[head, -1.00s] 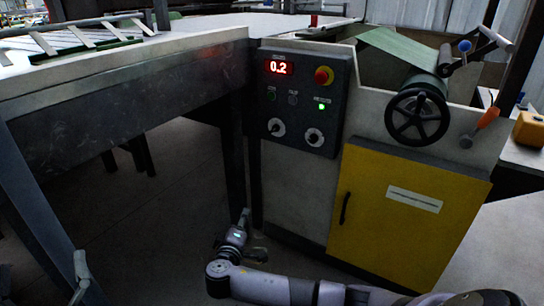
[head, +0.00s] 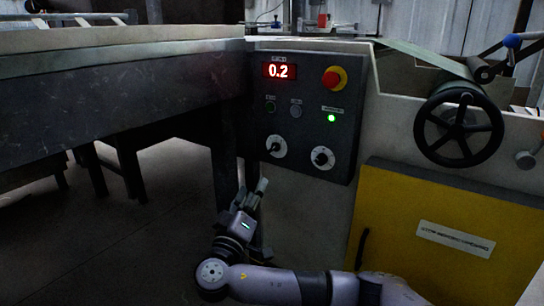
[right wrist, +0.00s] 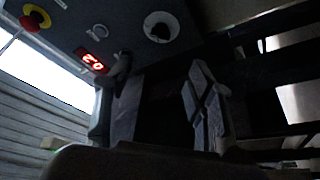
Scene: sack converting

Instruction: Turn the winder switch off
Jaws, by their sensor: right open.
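A dark control panel (head: 306,92) carries two white-ringed rotary knobs with black centres, a left knob (head: 275,146) and a right knob (head: 322,158). Their labels are too small to read, so I cannot tell which is the winder switch. A green lamp (head: 331,118) is lit and a red display (head: 279,71) reads 0.2. My right gripper (head: 256,192) is below the left knob, apart from the panel. In the right wrist view my right gripper (right wrist: 161,72) is open and empty, with a white-ringed knob (right wrist: 161,27) beyond its fingers. My left gripper is not in view.
A red emergency button on a yellow base (head: 334,78) sits at the panel's upper right. A black handwheel (head: 459,124) and a yellow cabinet door (head: 425,235) are to the right. A grey table (head: 120,90) extends left of the panel.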

